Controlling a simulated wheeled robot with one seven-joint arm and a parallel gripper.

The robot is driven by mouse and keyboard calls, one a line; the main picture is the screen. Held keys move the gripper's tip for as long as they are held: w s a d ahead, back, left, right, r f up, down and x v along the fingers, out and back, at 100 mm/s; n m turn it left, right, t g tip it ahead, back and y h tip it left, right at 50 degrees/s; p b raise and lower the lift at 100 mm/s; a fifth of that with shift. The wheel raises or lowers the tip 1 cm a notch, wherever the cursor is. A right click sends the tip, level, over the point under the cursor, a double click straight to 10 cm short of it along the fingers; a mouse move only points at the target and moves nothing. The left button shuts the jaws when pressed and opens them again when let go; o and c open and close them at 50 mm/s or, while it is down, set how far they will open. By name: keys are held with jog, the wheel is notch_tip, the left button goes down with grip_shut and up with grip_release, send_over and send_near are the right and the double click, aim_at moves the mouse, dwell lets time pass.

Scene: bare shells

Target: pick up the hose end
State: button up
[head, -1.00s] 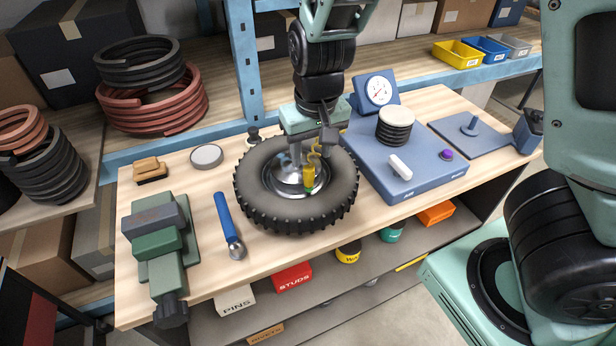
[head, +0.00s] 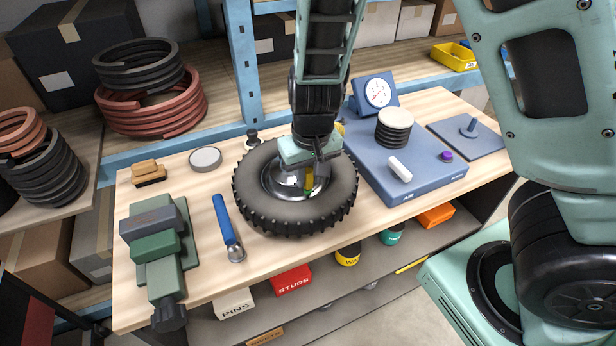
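A small yellow piece with a green tip (head: 309,182), which looks like the hose end, shows inside the metal hub of the black tyre (head: 252,205). The tyre lies flat on the wooden bench. My gripper (head: 308,168) points down over the hub, right above and around the top of the yellow piece. The gripper body and wrist hide most of the fingers and the upper part of the piece. I cannot tell whether the fingers touch it or are closed on it.
A blue-handled tool (head: 224,218) and a green vise (head: 155,245) are on the left.

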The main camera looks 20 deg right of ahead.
aim_at(308, 169)
grip_shut()
jog(key=shift+r, duration=0.1)
notch_tip(308, 169, up, 10)
jog(key=shift+f+p, duration=0.1)
jog(key=shift+p, duration=0.55)
jog(key=shift+w+d, duration=0.1)
